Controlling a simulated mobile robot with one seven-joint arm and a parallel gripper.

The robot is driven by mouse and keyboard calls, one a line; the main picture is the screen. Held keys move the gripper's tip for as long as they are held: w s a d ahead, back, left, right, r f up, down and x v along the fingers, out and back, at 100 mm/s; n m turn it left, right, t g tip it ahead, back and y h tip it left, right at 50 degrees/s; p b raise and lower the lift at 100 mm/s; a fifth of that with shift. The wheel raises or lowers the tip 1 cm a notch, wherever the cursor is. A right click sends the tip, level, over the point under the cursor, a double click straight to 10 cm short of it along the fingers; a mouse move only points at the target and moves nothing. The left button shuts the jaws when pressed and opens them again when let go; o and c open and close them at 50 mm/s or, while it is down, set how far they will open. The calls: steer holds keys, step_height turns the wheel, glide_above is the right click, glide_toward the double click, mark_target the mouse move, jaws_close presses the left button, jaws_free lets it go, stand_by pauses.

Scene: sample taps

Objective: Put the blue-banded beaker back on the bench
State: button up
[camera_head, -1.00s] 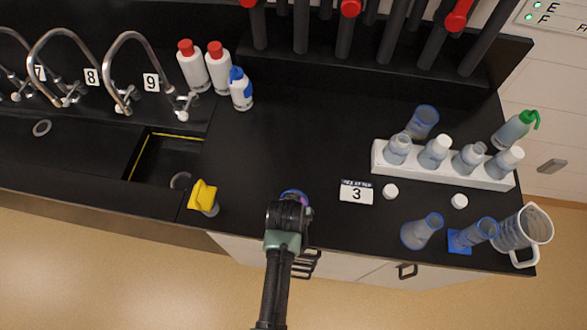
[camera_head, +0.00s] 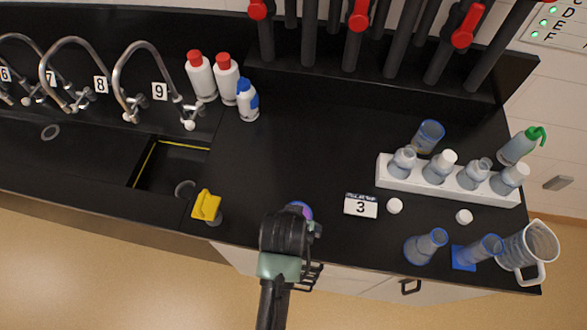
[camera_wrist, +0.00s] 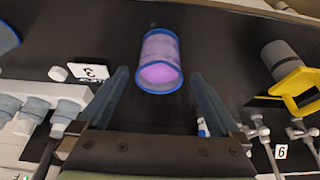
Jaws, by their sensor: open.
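The blue-banded beaker (camera_wrist: 160,50) has blue rims and purple content. It stands on the black bench (camera_head: 285,155) near its front edge. In the head view, the beaker (camera_head: 301,209) is partly hidden by my gripper (camera_head: 287,228). In the wrist view my gripper (camera_wrist: 160,74) is open, its two fingers apart on either side below the beaker. The beaker lies ahead, between the lines of the fingers. Nothing is held, and I see no finger touching it.
A number 3 card (camera_head: 361,206) and white caps lie to the right. A white bottle rack (camera_head: 447,185), flasks (camera_head: 426,247) and a jug (camera_head: 528,250) stand farther right. A yellow-topped object (camera_head: 206,205) and a sink (camera_head: 172,168) are left. The bench middle is clear.

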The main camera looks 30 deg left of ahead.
steer(key=shift+v, duration=1.9)
steer(key=w+r+t+y, duration=0.1)
steer(key=w+r+t, duration=0.4)
steer(key=w+r, duration=0.7)
steer(key=w+d+r+m+t, duration=0.1)
steer(key=w+d+r+t, duration=0.15)
steer(key=r, duration=0.55)
steer(key=w+d+r+t, duration=0.1)
steer(key=r+t, duration=0.2)
steer(key=r, duration=0.6)
steer(key=w+d+r+m+t, duration=0.1)
steer(key=r+t, duration=0.1)
steer(key=r, duration=0.6)
steer(key=s+d+r+t+h, duration=0.1)
steer(key=s+d+r+t, duration=0.1)
steer(key=r, duration=0.7)
steer(key=s+d+r+t, duration=0.2)
steer(key=s+r+t, duration=0.3)
steer(key=r, duration=0.5)
steer(key=s+d+r+m+t+h, duration=0.1)
steer(key=s+d+r+t, duration=0.2)
steer(key=r, duration=0.6)
steer(key=shift+s+r+h, duration=0.2)
steer(key=shift+s+h, duration=0.1)
steer(key=shift+s, duration=0.7)
steer(key=shift+t, duration=0.25)
